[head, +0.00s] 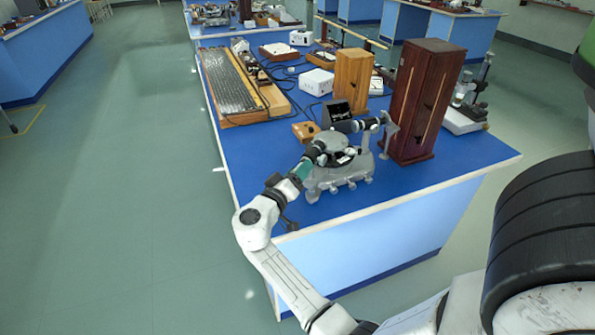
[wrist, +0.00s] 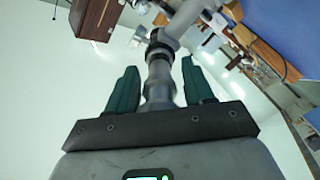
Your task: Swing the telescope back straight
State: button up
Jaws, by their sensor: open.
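The spectrometer (head: 338,178) stands on the blue bench near its front left edge, on a grey footed base. Its telescope (wrist: 160,78) is a grey tube with a dark ring, seen between my fingers in the wrist view. My gripper (head: 303,168) reaches in from the front left, its teal fingers beside the instrument. In the wrist view my gripper (wrist: 161,92) is open, one finger on each side of the tube, with visible gaps. In the head view my gripper and wrist cover much of the telescope, so its exact angle is hard to tell.
A tall dark wooden box (head: 422,100) stands close to the right of the spectrometer. A lighter wooden box (head: 352,80), a small wooden block (head: 305,131) and a white box (head: 316,82) stand behind. A long wooden-framed grating (head: 230,82) lies at the back left. The floor left of the bench is clear.

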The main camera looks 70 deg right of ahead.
grip_shut()
dwell(0.4)
